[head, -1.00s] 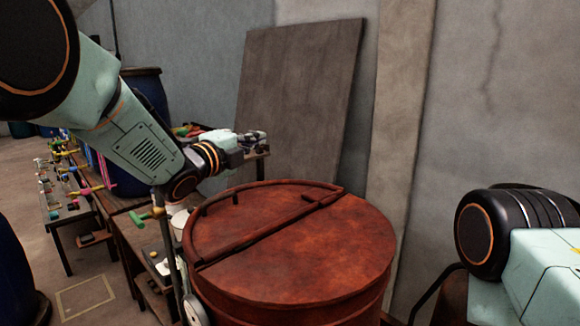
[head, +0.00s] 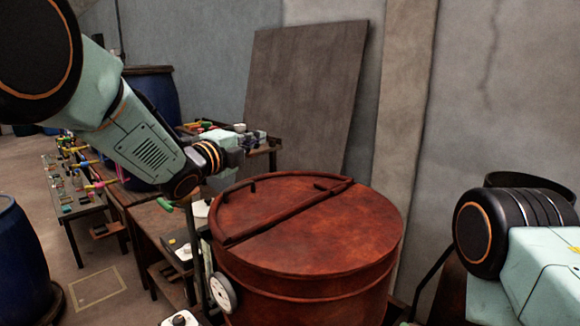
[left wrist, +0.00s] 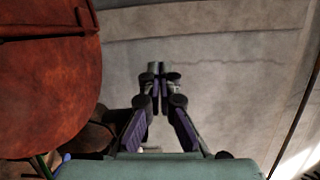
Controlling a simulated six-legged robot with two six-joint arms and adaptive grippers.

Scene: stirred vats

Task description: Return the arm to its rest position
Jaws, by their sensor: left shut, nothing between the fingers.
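My left arm comes in from the upper left of the head view and bends at a low elbow. Its wrist reaches away behind the left side of the rusty red vat (head: 315,232), and the fingers are hard to make out there. In the left wrist view my left gripper (left wrist: 158,68) is shut, its two fingertips together with nothing between them. It points toward bare grey floor or wall, apart from the red vat (left wrist: 45,85) at the left. My right arm shows at the lower right of the head view; its gripper is out of view.
A dial (head: 222,292) is on the vat's left side. A blue barrel (head: 22,255) stands at the left, another (head: 155,95) behind my left arm. A bench with small coloured items (head: 75,195) is at the left. A board (head: 305,90) leans against the wall.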

